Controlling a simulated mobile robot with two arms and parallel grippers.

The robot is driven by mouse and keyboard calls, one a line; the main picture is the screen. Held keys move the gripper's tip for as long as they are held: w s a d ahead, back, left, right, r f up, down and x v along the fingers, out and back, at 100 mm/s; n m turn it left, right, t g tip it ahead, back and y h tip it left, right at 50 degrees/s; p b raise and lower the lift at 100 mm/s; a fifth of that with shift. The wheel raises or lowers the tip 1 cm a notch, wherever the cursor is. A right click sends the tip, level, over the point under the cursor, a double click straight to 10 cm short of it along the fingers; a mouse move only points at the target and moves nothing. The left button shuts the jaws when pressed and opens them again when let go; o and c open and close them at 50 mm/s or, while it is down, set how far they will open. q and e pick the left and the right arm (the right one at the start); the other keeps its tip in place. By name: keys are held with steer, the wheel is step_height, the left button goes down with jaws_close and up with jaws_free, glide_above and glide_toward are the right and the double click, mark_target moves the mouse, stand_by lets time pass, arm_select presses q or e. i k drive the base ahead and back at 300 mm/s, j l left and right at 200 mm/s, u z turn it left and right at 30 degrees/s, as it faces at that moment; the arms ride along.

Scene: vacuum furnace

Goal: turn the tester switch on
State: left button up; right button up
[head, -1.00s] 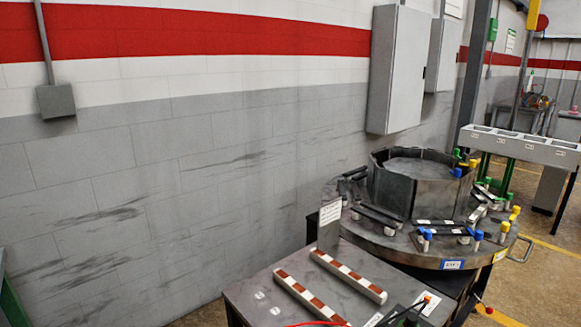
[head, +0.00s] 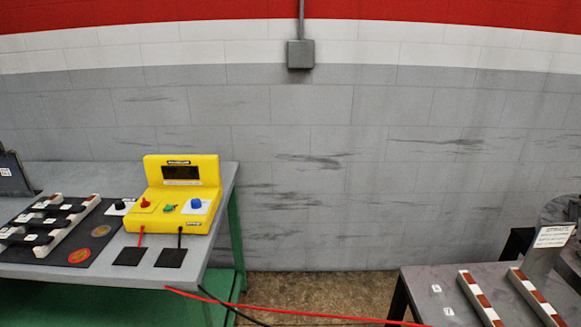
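The yellow tester (head: 181,222) stands on the grey top of the left table in the head view. Its upper panel has a dark display (head: 181,172) that looks blank. On its lower front are a red knob (head: 145,203), a small green switch-like part (head: 168,208) and a blue knob (head: 196,204) on a white plate. The green part is too small to tell its position. A red lead and a black lead run down from the tester's front to two black pads (head: 129,256). Neither of my grippers is in view.
Left of the tester, a dark mat (head: 78,250) holds white rails with black parts. A black knob (head: 119,205) stands beside the tester. A red cable (head: 290,312) spans the gap to the right table (head: 425,300), which holds red-and-white bars.

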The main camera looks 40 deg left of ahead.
mark_target(144, 205)
steer(key=u, duration=2.25)
